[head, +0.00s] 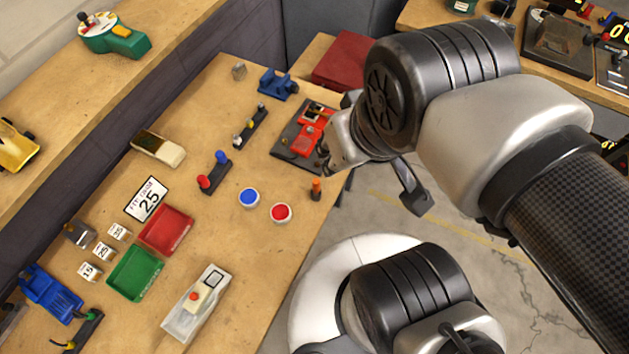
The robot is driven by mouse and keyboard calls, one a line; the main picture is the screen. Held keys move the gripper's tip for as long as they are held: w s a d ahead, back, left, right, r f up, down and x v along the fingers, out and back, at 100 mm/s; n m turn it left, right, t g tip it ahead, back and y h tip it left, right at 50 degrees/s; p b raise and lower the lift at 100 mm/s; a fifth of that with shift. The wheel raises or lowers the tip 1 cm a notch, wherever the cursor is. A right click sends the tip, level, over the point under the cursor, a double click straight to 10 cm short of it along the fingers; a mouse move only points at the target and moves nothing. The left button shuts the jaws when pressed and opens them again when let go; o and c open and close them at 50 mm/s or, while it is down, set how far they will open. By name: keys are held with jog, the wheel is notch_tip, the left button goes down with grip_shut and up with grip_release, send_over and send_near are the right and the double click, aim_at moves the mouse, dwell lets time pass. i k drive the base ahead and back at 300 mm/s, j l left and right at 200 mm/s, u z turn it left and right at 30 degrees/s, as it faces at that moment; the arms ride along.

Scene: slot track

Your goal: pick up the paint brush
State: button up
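I cannot pick out a paint brush for certain. A small upright piece with an orange top and a dark brown base (316,189) stands near the table's right edge; it is too small to tell whether it is the brush. My gripper (372,160) is above the right edge of the table, up and right of this piece. My wrist covers much of it; one dark finger part sticks out below the wrist. The gap between the fingertips is hidden, and so is anything in it.
The wooden table (250,260) holds a red tray (167,230), a green tray (135,273), a blue button (249,198), a red button (280,212) and a grey box with a red button (196,306). A red car (306,137) lies on a dark base beside my gripper. The table's lower middle is clear.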

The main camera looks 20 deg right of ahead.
aim_at(316, 183)
jog(key=u, duration=1.2)
jog(key=z, duration=1.2)
jog(key=k+j+z, duration=0.2)
jog(key=k, duration=0.2)
jog(key=k+j+z, duration=0.15)
jog(key=k, duration=0.25)
